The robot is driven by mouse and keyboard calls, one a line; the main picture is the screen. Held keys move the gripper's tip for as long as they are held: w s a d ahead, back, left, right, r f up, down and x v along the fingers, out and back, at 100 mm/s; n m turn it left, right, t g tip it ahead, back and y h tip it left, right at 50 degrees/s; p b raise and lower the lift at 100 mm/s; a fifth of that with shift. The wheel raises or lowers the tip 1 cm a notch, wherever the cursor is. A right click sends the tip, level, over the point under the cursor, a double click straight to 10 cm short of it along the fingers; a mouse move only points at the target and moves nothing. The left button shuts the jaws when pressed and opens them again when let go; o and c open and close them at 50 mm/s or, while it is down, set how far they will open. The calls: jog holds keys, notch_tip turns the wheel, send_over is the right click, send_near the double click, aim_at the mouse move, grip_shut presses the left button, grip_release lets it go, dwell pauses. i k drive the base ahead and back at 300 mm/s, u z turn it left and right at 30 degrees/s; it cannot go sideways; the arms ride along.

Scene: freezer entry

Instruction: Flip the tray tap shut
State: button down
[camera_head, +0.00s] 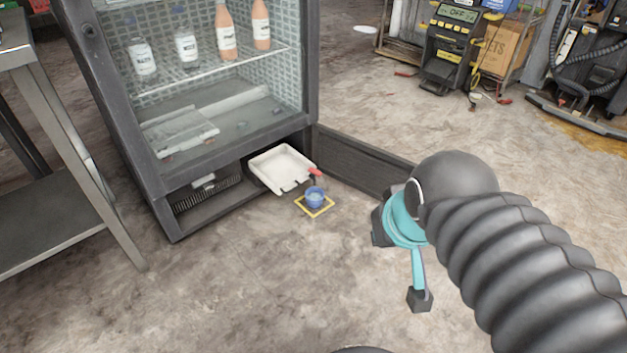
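A white shallow tray (283,168) sticks out of the bottom opening of the dark cabinet, at its right side. A small red tap handle (315,171) is at the tray's front right corner. Its exact angle is too small to tell. A blue cup (315,198) stands on the floor just below the tap, on a yellow-edged square (303,206). My gripper (400,263), teal with dark finger pads, is to the right of the cup and apart from it. Its pads look spread, with nothing seen between them. My black sleeved arm hides part of the gripper.
The cabinet (165,190) holds bottles behind its open front. A dark low panel (365,163) runs right from the cabinet, behind the tap. A steel table (75,130) stands at left. A yellow-black machine (448,45) stands at the back. The floor in front is clear.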

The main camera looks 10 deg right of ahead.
aim_at(312, 171)
jog(key=u, duration=0.25)
jog(key=i, duration=1.3)
jog(key=z, duration=0.35)
